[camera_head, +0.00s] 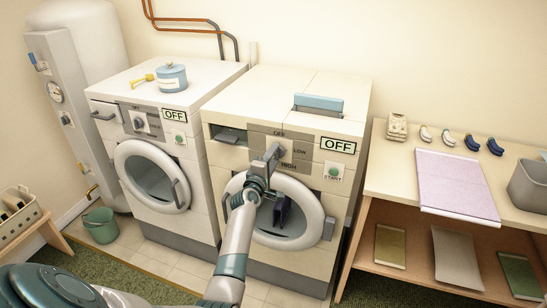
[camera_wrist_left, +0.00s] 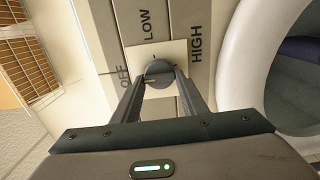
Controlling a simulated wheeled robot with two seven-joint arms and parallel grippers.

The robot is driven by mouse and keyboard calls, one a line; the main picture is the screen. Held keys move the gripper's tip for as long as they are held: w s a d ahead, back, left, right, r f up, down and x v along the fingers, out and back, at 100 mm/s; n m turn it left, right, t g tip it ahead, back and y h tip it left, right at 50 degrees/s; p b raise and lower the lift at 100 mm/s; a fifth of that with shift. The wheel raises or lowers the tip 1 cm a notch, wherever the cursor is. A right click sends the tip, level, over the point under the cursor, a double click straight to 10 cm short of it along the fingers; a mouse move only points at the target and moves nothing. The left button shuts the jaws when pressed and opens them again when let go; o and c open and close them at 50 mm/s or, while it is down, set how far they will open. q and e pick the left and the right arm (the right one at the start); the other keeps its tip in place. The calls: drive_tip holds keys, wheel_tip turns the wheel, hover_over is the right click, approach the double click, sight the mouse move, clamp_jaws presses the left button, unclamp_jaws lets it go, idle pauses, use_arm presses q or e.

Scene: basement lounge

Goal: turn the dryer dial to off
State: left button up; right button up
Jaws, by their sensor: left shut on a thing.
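The dryer (camera_head: 348,100) is the right-hand white machine, with OFF, LOW and HIGH lettered around its dial. My left gripper (camera_head: 273,152) reaches up to the panel and hides most of the dial in the head view. In the left wrist view, the round grey dial (camera_wrist_left: 160,70) sits between the fingertips of my left gripper (camera_wrist_left: 160,78), which is shut on it. OFF (camera_wrist_left: 125,77) is left of the dial, LOW above it and HIGH to its right. I cannot tell clearly where the dial points. A sign (camera_head: 338,145) on the dryer reads OFF. My right gripper is out of view.
The dryer's round door (camera_head: 316,205) is below the dial, close to my left arm. A second white machine (camera_head: 150,150) stands to the left with a blue pot (camera_head: 172,78) on it. A wooden shelf table (camera_head: 400,178) stands to the right.

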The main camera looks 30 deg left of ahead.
use_arm(q)
drive_tip(key=o, duration=1)
drive_tip(key=shift+s, duration=0.1)
drive_tip(key=b+v, duration=0.2)
drive_tip(key=v, duration=1.5)
drive_tip(key=shift+s+a+f, duration=0.1)
drive_tip(key=shift+s, duration=0.05)
drive_tip(key=shift+f, duration=0.1)
